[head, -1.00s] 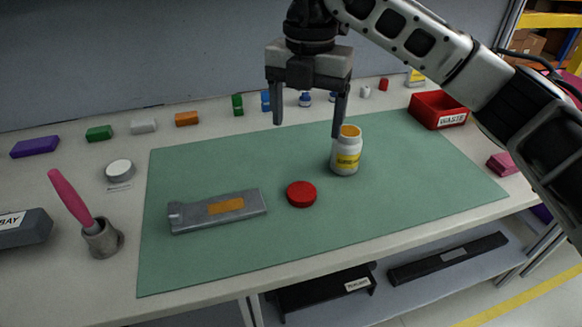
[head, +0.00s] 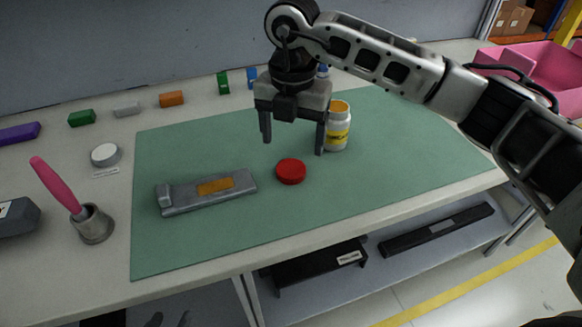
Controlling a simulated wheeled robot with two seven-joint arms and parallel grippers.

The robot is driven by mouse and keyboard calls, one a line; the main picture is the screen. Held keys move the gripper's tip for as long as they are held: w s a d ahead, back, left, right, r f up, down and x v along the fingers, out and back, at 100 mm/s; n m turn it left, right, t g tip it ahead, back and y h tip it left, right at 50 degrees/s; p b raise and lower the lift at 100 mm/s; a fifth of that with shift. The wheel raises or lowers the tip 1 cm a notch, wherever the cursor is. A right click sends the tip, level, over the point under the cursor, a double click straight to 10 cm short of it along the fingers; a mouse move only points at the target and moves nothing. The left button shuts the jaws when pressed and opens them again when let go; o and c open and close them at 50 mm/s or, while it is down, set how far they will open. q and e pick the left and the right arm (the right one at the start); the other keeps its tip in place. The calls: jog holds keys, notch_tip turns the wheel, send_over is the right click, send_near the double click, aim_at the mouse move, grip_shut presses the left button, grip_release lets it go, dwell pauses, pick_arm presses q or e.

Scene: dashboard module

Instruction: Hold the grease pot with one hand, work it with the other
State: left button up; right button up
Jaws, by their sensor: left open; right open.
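The grease pot (head: 337,132) is a white jar with a yellow label, standing upright and uncapped on the green mat, with orange grease showing at its mouth. A red lid (head: 291,171) lies flat on the mat, in front of the pot and to its left. My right gripper (head: 293,146) is open and empty, pointing down above the mat. Its right finger overlaps the pot's left edge in the picture; I cannot tell whether they touch. A brush with a pink handle (head: 55,184) stands tilted in a grey holder (head: 94,226) at the left. My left gripper is out of view.
A grey metal part (head: 180,198) with an orange patch lies on the green mat (head: 350,205). A round white piece (head: 105,154) and several coloured blocks line the table's left and back. The mat's front and right are clear.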

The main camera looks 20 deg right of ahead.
aim_at(291, 168)
jog(key=shift+f, duration=0.55)
jog(key=shift+a+f+p, duration=0.15)
jog(key=shift+f+p, duration=0.25)
jog(key=shift+f, duration=2.15)
jog(key=shift+c, duration=0.4)
jog(key=c, duration=1)
jog(key=shift+r, duration=0.15)
jog(key=shift+c, duration=0.2)
